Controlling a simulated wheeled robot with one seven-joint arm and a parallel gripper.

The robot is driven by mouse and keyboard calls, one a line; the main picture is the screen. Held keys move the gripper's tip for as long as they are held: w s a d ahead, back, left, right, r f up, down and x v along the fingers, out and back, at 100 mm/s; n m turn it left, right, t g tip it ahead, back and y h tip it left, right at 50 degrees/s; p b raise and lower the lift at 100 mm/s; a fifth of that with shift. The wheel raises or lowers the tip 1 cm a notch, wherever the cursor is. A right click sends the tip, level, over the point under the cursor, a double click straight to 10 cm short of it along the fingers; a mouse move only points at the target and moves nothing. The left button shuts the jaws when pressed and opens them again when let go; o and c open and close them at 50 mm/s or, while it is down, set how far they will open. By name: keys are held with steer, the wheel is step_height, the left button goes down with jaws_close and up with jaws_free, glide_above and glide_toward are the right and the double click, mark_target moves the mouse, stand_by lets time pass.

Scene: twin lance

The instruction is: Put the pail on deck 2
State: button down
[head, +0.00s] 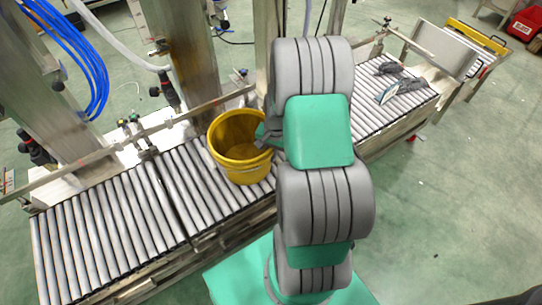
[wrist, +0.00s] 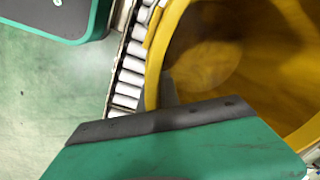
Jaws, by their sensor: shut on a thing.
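The yellow pail (head: 240,172) is upright and open at the top, over the middle of the roller conveyor (head: 115,225). My gripper (head: 267,137) is at the pail's right side, shut on its rim. In the wrist view the pail (wrist: 235,50) fills the right side, with its wall between the fingers of my gripper (wrist: 162,98). The pail looks empty. I cannot tell if its base touches the rollers. No label marks deck 2; the conveyor has a seam left of the pail, and my arm hides part of it.
A metal guard rail (head: 100,152) runs along the conveyor's back, with posts behind it. Dark grey items (head: 408,86) and a small card (head: 388,93) lie on the right rollers. The left rollers are clear. A yellow-edged cart (head: 450,45) stands at far right.

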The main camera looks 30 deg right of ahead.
steer(key=shift+f, duration=0.1)
steer(key=c, duration=1.6)
jaws_free()
steer(key=r+p, duration=0.1)
steer(key=r, duration=0.3)
steer(key=r+p, duration=0.1)
steer(key=r, duration=0.3)
steer(key=r+p, duration=0.1)
steer(key=r, duration=0.4)
steer(key=shift+s, duration=0.4)
steer(key=s+a+r+n, duration=0.3)
steer(key=a+r, duration=0.1)
steer(key=a, duration=0.1)
steer(key=s+a+r+n+t, duration=0.1)
steer(key=s+a+r+n, duration=0.2)
steer(key=a, duration=0.3)
steer(key=s+a+r+n, duration=0.3)
steer(key=a+r+n, duration=0.1)
steer(key=a+r, duration=0.1)
steer(key=shift+s+a+r+n+t+h, duration=0.15)
steer(key=shift+a+r+n+t+h, duration=0.15)
steer(key=shift+a+n, duration=0.1)
